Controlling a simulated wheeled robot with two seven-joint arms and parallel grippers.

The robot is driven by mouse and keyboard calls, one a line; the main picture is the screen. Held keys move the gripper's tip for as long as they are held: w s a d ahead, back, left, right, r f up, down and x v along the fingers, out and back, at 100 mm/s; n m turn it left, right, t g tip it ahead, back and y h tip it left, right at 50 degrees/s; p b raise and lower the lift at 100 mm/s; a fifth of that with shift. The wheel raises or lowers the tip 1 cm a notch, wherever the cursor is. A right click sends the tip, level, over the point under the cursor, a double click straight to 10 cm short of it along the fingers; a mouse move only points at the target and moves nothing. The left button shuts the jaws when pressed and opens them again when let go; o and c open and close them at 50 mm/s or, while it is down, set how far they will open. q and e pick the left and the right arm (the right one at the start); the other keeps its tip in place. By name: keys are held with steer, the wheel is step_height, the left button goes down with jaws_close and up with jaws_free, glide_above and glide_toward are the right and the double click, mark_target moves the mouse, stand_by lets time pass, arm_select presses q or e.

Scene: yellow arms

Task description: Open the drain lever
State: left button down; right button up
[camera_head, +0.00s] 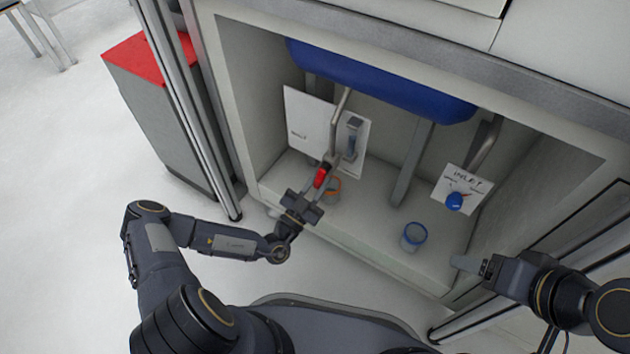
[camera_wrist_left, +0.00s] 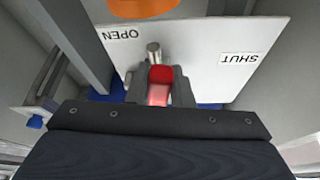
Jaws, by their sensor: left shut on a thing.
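The drain lever has a red handle (camera_head: 321,177) on a grey metal pipe inside the cabinet. My left gripper (camera_head: 323,180) is shut on this handle. In the left wrist view the red handle (camera_wrist_left: 160,75) sits between the fingers of my left gripper (camera_wrist_left: 158,90), with a metal stub beyond it. A white sign board (camera_head: 305,122) stands behind the lever.
A blue basin (camera_head: 375,80) hangs under the cabinet top. A small INLET sign (camera_head: 462,185) with a blue knob (camera_head: 454,201) is at right. A red-topped cabinet (camera_head: 150,65) is outside at left.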

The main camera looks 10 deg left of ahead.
arm_select(q)
steer(key=shift+s+d+n+t+y, duration=0.15)
steer(key=shift+d+n+y, duration=0.2)
steer(key=shift+n, duration=0.4)
steer(key=shift+d+n+t+y, duration=0.15)
steer(key=shift+n+y, duration=0.3)
steer(key=shift+n, duration=0.3)
arm_select(e)
steer(key=shift+f, duration=0.3)
arm_select(q)
steer(key=c, duration=1.3)
jaws_free()
